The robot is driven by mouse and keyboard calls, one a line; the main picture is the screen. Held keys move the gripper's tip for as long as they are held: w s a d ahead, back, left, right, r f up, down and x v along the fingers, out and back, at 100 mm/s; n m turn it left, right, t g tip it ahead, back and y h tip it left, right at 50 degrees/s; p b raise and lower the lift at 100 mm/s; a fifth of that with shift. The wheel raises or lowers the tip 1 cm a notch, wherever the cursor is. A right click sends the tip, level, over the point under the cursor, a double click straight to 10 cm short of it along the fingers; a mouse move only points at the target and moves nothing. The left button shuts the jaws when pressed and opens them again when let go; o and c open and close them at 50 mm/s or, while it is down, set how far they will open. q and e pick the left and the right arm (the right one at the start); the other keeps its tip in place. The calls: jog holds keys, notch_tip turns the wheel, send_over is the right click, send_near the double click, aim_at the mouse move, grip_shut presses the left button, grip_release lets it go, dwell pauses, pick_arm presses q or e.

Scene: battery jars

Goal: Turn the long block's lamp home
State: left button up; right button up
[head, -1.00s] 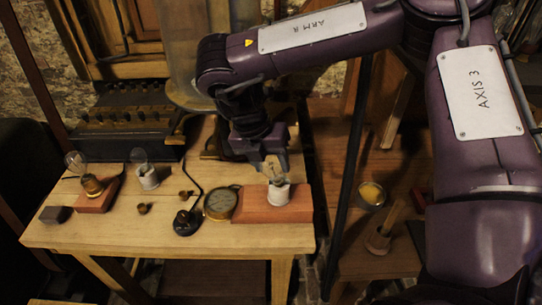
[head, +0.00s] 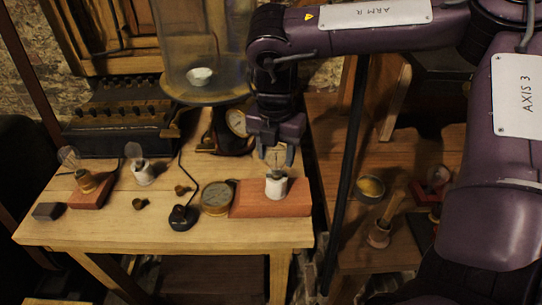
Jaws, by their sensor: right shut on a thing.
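The long block (head: 245,202) is reddish and lies at the right end of the light wooden table. A white socket (head: 276,188) stands on it, and a clear glass lamp (head: 275,169) sits upright in or just above the socket; I cannot tell how deep. My right gripper (head: 276,158) points down over the socket, shut on the lamp with a finger on each side of the glass. My left gripper is not in view.
A short reddish block (head: 92,194) bears another bulb at the left, with a white socket and bulb (head: 143,174) beside it. A round brass gauge (head: 216,198) and a black key-like device (head: 183,217) stand close left of the long block. A dark post (head: 346,185) rises at right.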

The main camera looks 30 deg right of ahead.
jog(key=o, duration=1.2)
jog(key=shift+s, duration=0.1)
jog(key=shift+c, duration=0.2)
